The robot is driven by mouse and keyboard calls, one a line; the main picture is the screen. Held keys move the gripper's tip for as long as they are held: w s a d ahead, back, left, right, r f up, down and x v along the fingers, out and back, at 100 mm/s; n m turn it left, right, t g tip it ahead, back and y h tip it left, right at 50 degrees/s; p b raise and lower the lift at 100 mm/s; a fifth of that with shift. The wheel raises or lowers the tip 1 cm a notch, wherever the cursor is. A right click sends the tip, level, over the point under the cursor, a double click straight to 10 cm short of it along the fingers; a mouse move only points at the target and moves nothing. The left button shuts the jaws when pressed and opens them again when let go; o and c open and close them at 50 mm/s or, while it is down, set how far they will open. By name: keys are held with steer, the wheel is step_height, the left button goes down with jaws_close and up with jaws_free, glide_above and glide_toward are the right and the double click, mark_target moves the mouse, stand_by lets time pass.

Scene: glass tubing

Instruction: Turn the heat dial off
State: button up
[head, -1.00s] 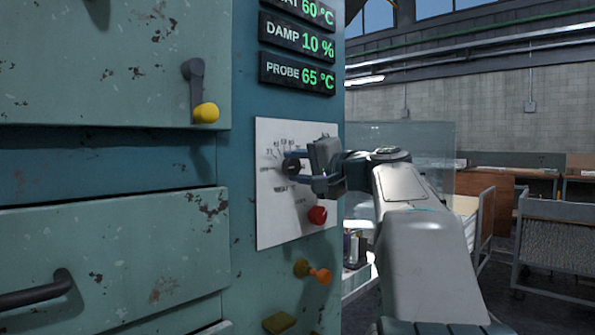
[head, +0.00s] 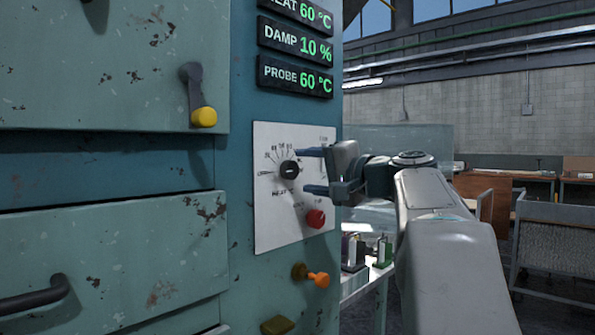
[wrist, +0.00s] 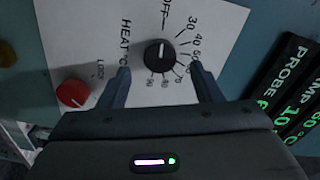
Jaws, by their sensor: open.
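The black heat dial (head: 289,170) sits on the white panel (head: 265,215) on the front of the teal cabinet; it also shows in the wrist view (wrist: 159,56). In the wrist view its white mark points up toward the OFF label (wrist: 166,12). My gripper (head: 311,170) is open and empty, just off the panel and to the right of the dial. In the wrist view its two fingers (wrist: 160,76) lie on either side of the dial, with a gap to each side.
A red lock knob (head: 316,218) is below right of the dial. An orange knob (head: 318,279) sits lower down. Displays above read heat 60 °C, damp 10 % and probe (head: 295,76) 60 °C. A yellow-tipped lever (head: 203,116) is at left.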

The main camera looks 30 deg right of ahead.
steer(key=v, duration=0.9)
steer(key=shift+s+p, duration=0.25)
steer(key=shift+p, duration=0.1)
